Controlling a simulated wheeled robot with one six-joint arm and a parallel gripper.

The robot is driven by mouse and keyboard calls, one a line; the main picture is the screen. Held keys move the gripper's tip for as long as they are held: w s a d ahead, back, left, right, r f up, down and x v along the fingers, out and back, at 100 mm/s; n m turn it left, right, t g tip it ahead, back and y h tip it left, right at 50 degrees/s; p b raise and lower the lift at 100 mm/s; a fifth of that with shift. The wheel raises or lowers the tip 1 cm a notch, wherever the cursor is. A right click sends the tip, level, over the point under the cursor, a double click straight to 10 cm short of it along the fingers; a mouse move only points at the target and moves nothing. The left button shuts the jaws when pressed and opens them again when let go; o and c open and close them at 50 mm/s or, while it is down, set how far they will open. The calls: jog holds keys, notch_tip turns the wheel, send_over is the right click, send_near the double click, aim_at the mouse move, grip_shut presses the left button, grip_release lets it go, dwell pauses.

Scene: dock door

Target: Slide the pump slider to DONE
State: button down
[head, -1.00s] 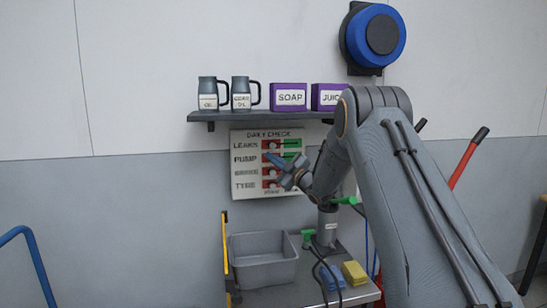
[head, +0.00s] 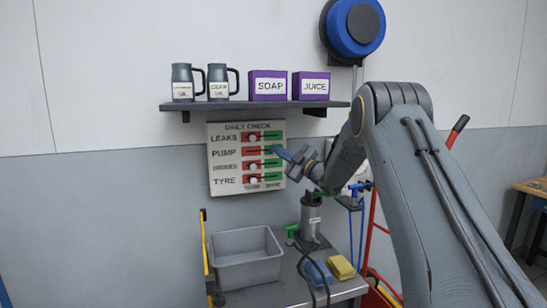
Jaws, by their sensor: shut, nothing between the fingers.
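The DAILY CHECK board (head: 215,165) hangs on the wall, with slider rows for LEAKS, PUMP, a third blurred label and TYRE. Each row is red on the left and green on the right. The pump row (head: 252,151) shows its red part bare, with no white knob there. Its knob cannot be made out near my fingertips. My gripper (head: 275,149) is shut, with its blue fingertips over the green right part of the pump row. Whether they touch a knob cannot be told. Pale knobs in the leaks row (head: 253,138) and tyre row (head: 253,180) sit near the middle.
A shelf (head: 260,105) above the board holds two dark jugs (head: 202,82), a SOAP box (head: 267,86) and a JUICE box (head: 311,86). Below stands a cart with a grey tub (head: 246,258), a blue sponge (head: 318,274) and a yellow one (head: 341,267).

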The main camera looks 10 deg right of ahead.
jog(key=shift+d, duration=0.15)
notch_tip(320, 180, up, 3)
jog(key=s+a+p, duration=0.1)
jog(key=a, duration=0.2)
jog(key=b+v, duration=0.3)
jog(key=v, duration=0.7)
jog(key=shift+d+f, duration=0.1)
jog(key=shift+d, duration=0.05)
